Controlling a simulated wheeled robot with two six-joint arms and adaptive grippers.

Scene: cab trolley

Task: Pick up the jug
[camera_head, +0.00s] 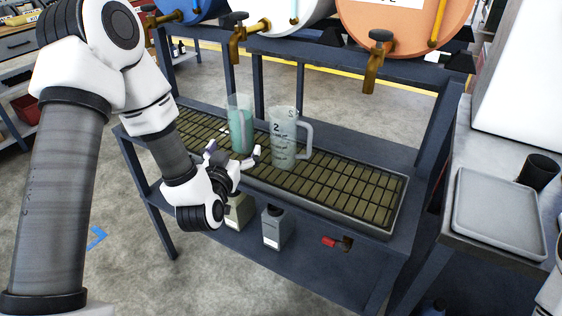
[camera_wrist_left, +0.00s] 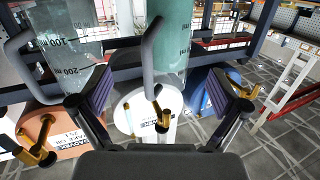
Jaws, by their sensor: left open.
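A tall clear jug with teal liquid (camera_head: 240,128) stands upright on the grated trough of the rack. A second jug, pale and marked with a 2 (camera_head: 285,140), stands just right of it with its handle to the right. My left gripper (camera_head: 234,156) is open and empty, low in front of the teal jug. In the left wrist view the teal jug (camera_wrist_left: 176,45) and its grey handle (camera_wrist_left: 150,50) show ahead between the open fingers (camera_wrist_left: 160,95), apart from them. The pale jug (camera_wrist_left: 62,45) shows at the left there. My right gripper is not in view.
Barrels with brass taps (camera_head: 376,60) lie above the trough (camera_head: 350,190). Bottles (camera_head: 275,228) and a red-handled valve (camera_head: 335,242) are on the lower shelf. A side table at right holds a grey tray (camera_head: 500,215) and a black cup (camera_head: 538,172). The trough's right part is clear.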

